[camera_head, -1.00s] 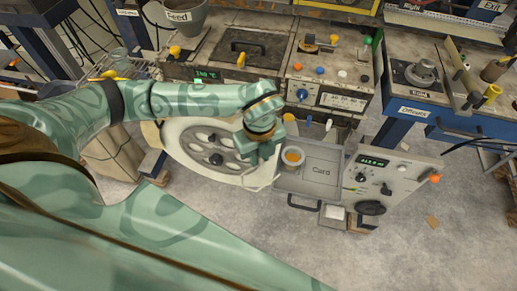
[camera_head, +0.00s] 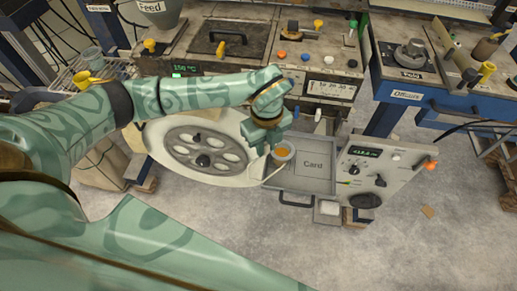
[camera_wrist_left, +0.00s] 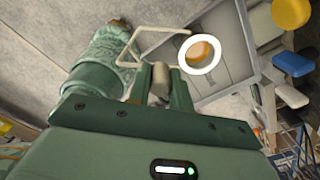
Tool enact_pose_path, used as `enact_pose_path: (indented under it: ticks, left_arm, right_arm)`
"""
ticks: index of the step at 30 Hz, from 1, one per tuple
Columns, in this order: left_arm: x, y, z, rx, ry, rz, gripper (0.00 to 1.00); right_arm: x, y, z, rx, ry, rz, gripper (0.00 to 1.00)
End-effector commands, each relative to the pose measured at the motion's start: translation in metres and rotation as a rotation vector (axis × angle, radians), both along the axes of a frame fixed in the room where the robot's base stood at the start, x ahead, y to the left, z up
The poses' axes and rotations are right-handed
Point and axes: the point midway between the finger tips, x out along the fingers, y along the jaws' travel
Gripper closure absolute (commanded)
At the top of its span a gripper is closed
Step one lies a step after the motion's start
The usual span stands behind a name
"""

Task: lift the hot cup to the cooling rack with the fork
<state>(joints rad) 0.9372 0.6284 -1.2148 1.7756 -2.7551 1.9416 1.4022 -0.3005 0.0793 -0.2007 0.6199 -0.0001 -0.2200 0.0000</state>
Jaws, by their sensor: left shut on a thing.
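My left gripper (camera_head: 268,142) is shut on the pale wire fork, whose handle (camera_wrist_left: 160,77) sits between the fingers in the wrist view. The fork's bent wire (camera_head: 268,178) shows beside the cup. A wire rack (camera_head: 68,78), likely the cooling rack, stands at the left. My right gripper is out of view.
A grey tray marked Card (camera_head: 313,180) lies right of the cup, beside a control panel (camera_head: 372,172). A cream wheel with holes (camera_head: 170,166) lies left of the gripper. A workbench (camera_head: 250,62) runs behind.

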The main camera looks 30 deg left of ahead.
Motion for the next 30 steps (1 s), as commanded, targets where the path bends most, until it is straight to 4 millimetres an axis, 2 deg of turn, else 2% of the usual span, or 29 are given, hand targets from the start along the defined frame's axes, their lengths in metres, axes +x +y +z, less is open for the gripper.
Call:
enact_pose_path:
  ticks: [18, 30]
  left_arm:
    - [0.047, -0.022, -0.001, -0.001, 0.001, 0.000, 1.00]
    - [0.062, -0.028, 0.000, 0.000, 0.000, 0.000, 1.00]
  right_arm:
    - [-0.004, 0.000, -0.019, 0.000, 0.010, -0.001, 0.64]
    - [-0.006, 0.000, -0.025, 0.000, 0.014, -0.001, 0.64]
